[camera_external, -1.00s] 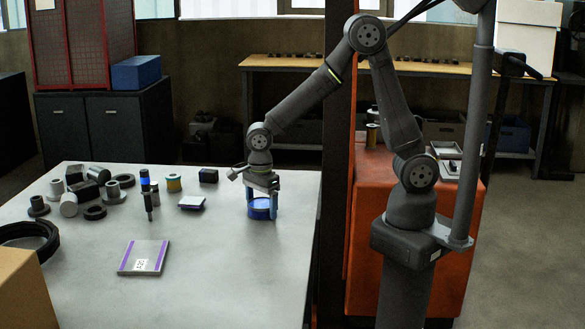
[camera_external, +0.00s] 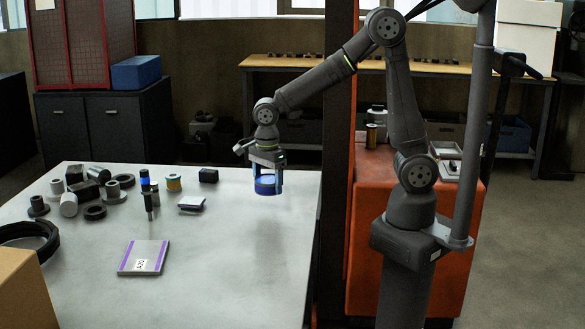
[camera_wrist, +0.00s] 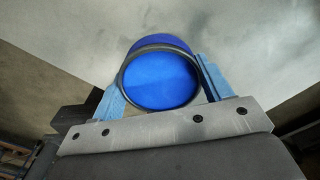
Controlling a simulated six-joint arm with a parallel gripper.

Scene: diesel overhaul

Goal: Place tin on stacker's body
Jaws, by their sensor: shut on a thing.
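A blue round tin (camera_external: 267,187) is held in my gripper (camera_external: 268,178), above the right part of the grey table, with a gap beneath it. In the wrist view the tin (camera_wrist: 160,82) sits between the two light blue fingers, its round blue face and dark rim towards the camera.
The dark post (camera_external: 338,130) stands between table and orange body. Several metal parts (camera_external: 85,190) lie at the table's left. A purple-edged plate (camera_external: 144,257) lies in front. The table's right side is clear.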

